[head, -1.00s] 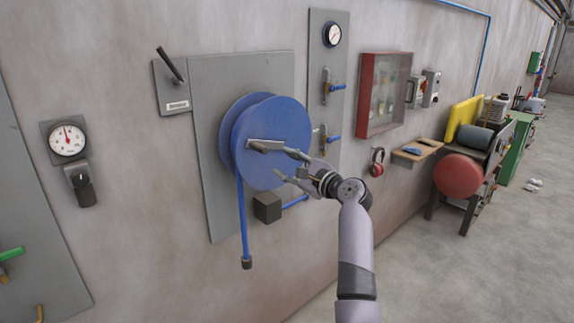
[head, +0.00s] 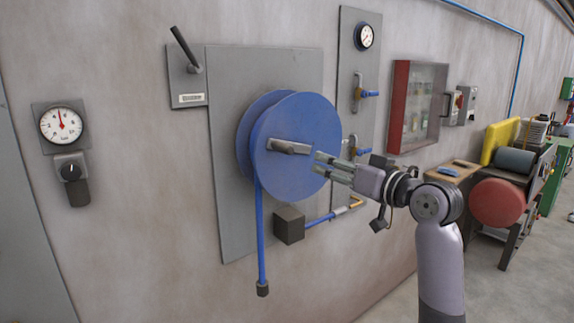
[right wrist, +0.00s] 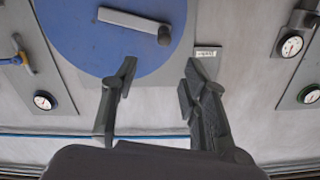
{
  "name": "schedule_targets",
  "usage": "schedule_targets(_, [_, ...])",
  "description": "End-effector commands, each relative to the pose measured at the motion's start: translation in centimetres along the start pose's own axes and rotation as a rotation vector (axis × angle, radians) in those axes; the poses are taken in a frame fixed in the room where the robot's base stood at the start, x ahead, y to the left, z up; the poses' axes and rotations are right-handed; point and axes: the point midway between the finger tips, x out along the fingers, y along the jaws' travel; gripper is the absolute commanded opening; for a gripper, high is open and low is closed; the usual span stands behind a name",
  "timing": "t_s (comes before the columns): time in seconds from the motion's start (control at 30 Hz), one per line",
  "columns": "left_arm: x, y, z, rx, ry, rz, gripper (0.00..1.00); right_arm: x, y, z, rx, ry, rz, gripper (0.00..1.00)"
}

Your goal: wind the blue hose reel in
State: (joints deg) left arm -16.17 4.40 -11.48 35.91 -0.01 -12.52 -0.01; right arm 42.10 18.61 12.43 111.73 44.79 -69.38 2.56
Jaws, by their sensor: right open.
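The blue hose reel (head: 297,175) is mounted on a grey wall plate. A grey crank bar with a knob (head: 289,147) lies across its face; the bar (right wrist: 128,20) and knob (right wrist: 164,37) also show in the right wrist view. Blue hose (head: 261,232) hangs from the reel's left side, ending in a dark fitting (head: 262,289). My right gripper (head: 319,163) is in front of the reel's right part, right of the crank. In the right wrist view its fingers (right wrist: 160,78) are apart and empty, with the knob beyond the fingertips. My left gripper is not in view.
A dark box (head: 289,225) sits below the reel, with a blue pipe running right. A valve panel (head: 360,30), a red-framed cabinet (head: 403,105) and a small shelf (head: 455,172) are to the right. A lever (head: 186,48) is upper left of the reel.

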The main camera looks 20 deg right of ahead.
Motion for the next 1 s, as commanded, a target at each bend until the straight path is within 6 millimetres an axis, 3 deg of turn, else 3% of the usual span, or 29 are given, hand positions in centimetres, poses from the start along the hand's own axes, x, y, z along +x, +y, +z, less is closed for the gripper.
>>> schedule_targets(0.1, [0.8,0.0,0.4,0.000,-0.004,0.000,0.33,-0.6,-0.6,0.7,-0.133,-0.005,-0.002,0.41])
schedule_targets(0.27, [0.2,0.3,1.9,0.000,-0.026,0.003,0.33,0.5,-0.9,0.4,-0.159,-0.006,-0.005,0.41])
schedule_targets(0.53, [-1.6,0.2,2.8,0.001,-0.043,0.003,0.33,5.8,-1.0,0.2,-0.154,-0.007,-0.006,0.41])
schedule_targets(0.8, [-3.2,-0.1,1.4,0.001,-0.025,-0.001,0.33,11.7,-0.9,0.2,-0.153,-0.007,-0.004,0.41])
schedule_targets(1.0, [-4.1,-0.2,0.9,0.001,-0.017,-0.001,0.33,14.9,-0.9,0.4,-0.155,-0.008,-0.004,0.41])
